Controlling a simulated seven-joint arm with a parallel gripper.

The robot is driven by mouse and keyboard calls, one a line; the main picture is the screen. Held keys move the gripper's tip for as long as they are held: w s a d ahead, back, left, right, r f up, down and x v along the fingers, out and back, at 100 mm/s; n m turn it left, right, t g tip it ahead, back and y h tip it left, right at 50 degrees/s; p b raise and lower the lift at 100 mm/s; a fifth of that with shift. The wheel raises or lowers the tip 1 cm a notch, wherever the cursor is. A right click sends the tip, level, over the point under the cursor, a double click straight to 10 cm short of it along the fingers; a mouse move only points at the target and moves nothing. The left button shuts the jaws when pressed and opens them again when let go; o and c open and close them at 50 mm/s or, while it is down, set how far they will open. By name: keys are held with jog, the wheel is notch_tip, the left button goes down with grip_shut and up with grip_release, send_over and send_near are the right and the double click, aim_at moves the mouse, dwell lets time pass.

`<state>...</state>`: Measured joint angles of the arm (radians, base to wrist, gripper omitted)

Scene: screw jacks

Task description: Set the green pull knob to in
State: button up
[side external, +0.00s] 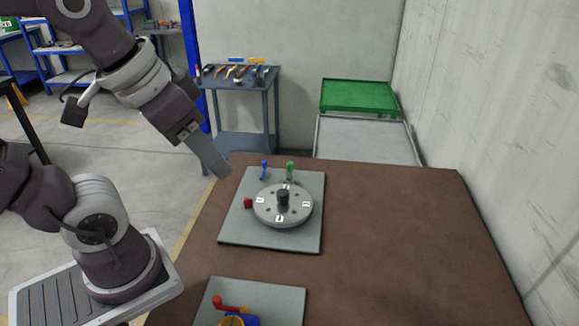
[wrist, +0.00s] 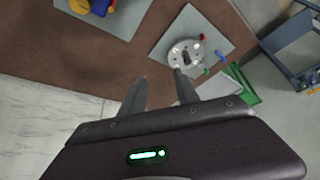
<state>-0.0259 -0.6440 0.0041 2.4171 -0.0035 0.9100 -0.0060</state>
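The green pull knob (side external: 290,166) stands upright at the back edge of a grey plate (side external: 240,232), right of a blue knob (side external: 264,167). In the wrist view the green knob (wrist: 207,71) is small, and how far it is pulled out cannot be told. My gripper (side external: 222,170) is in the air left of the plate, apart from the knobs. The wrist view shows its two fingers (wrist: 160,74) spread with nothing between them.
A round metal dial (side external: 270,214) with a dark central knob sits on the plate, with a red knob (side external: 248,203) at its left. A second plate (side external: 290,296) with red, blue and yellow parts lies in front. The brown table's right side is clear.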

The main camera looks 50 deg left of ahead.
jog(key=w+a+r+n+g, duration=0.15)
jog(key=w+a, duration=0.25)
jog(key=w, duration=0.7)
jog(key=n+g, duration=0.4)
send_over(290, 162)
notch_tip(290, 162, down, 18)
jog(key=shift+s+d, duration=0.1)
notch_tip(290, 162, down, 7)
jog(key=shift+f, duration=0.15)
jog(key=shift+c, duration=0.5)
grip_shut()
